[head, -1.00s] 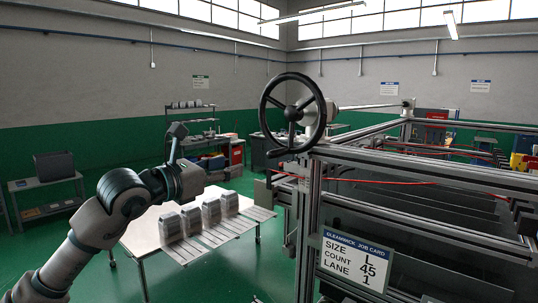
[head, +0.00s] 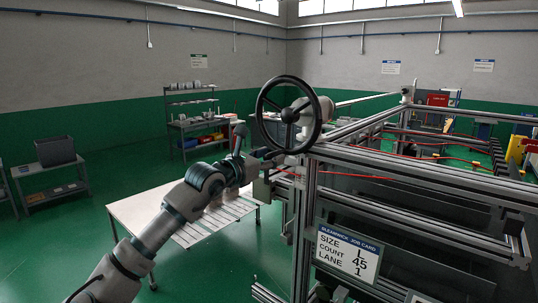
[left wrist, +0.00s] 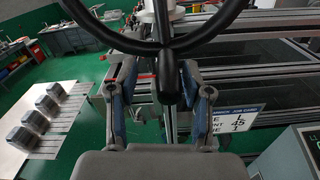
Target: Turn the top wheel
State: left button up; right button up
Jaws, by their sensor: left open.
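The top wheel (head: 290,115) is a black handwheel with spokes, mounted on a pale round housing at the top corner of the metal frame. My left gripper (head: 264,157) is at the lower left of its rim. In the left wrist view the wheel's rim (left wrist: 112,38) crosses the top. A black handle (left wrist: 168,85) on the wheel points towards the camera, between the two spread fingers of my left gripper (left wrist: 156,78). Gaps show on both sides of the handle. My right gripper is not in view.
The aluminium frame (head: 308,205) stands right of the wheel, with red cables and a job card (head: 348,253). Green floor is open at the left.

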aim_at(301, 148)
pick_arm(q)
jog(key=shift+d, duration=0.5)
jog(key=c, duration=0.7)
jog(key=shift+d, duration=0.1)
grip_shut()
jog(key=shift+s+f+b, duration=0.1)
jog(key=shift+b, duration=0.45)
jog(key=shift+s+d+r+n+b, duration=0.45)
jog(key=shift+d+n+b, duration=0.25)
jog(key=shift+n+b, duration=0.4)
jog(key=shift+s+d+r+n+b, duration=0.35)
jog(key=shift+s+d+n+b, duration=0.3)
jog(key=shift+n+b, duration=0.5)
jog(key=shift+s+d+r+n+b, duration=0.45)
jog(key=shift+d+n+b, duration=0.4)
jog(key=shift+n, duration=0.4)
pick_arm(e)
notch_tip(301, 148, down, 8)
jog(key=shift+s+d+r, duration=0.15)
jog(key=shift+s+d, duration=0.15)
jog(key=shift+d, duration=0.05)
pick_arm(q)
jog(key=shift+a, duration=0.1)
